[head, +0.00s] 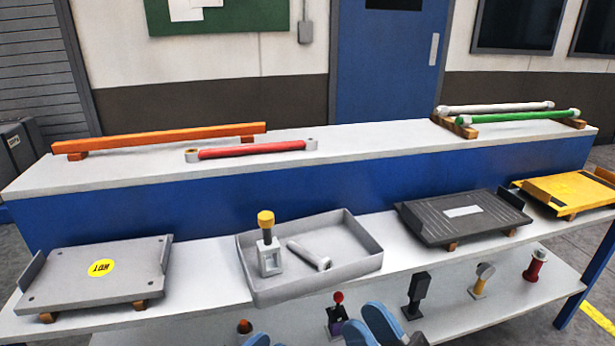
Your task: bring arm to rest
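My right gripper (370,326) shows at the bottom edge, right of centre, as two rounded blue fingers side by side. Nothing is visible between them, but whether they are apart or closed is unclear from this angle. The fingers appear in front of the lower shelf, below the grey tray. A small blue piece at the bottom edge (257,340), left of centre, looks like a tip of my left gripper. The rest of that gripper is out of the frame.
A grey tray (365,262) holds a yellow-topped part (267,245) and a bolt (309,256). Flat plates (70,280) (465,215) (570,191) lie on the front shelf. Bars (160,138) (250,149) (515,117) lie on the upper ledge. Several knobbed parts (414,292) stand on the lower shelf.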

